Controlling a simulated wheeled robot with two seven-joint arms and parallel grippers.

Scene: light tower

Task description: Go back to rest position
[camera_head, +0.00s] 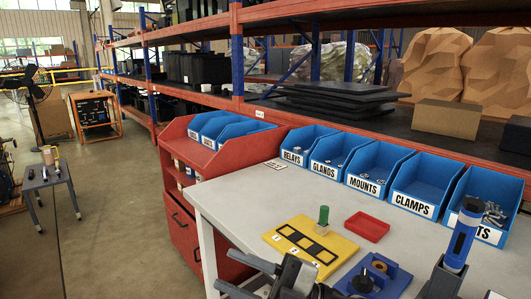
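My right gripper (224,269) is at the bottom middle, over the near-left part of the table. Its two dark grey fingers point left and stand apart, with nothing between them. My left gripper is not in view. A yellow board (282,242) with dark slots lies on the table just beyond my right gripper. A blue fixture (395,285) with round parts sits to the right of my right gripper. A blue cylinder (463,240) stands tilted in a dark grey holder (447,277) farther right.
The pale table (222,207) has blue labelled bins (420,183) along its back edge. A red tray (367,227) lies near its middle. A red cabinet (180,215) stands left of the table. Open floor lies farther left, with a small grey side table (45,178).

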